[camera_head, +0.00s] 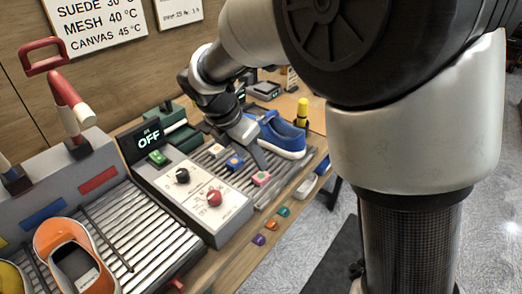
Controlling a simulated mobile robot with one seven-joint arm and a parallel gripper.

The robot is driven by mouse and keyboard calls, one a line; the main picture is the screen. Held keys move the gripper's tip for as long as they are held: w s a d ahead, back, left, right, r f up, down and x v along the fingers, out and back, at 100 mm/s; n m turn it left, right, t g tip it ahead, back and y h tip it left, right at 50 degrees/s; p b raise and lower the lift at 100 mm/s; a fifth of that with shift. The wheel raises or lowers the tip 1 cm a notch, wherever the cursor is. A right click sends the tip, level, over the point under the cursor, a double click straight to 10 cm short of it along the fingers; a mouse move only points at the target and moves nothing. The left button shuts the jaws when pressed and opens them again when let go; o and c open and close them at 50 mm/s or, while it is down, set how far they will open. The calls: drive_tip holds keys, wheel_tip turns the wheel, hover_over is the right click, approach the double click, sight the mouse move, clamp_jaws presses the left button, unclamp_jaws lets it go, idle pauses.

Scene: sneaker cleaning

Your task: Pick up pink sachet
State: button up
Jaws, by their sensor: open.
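The gripper is open. Its far finger is hard to make out, and I cannot tell whether it touches the sachet.
A blue sachet (235,163) and an orange one (216,150) lie left of the pink one. A blue sneaker (281,136) stands behind it. The control box (232,206) has knobs and an "OFF" display (149,139). An orange shoe (72,262) sits on the left rollers.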

sight(261, 175)
drive_tip(key=b+x, duration=0.2)
drive_tip(key=x, duration=0.8)
drive_tip(key=shift+a, duration=0.15)
drive_tip(key=c, duration=1.1)
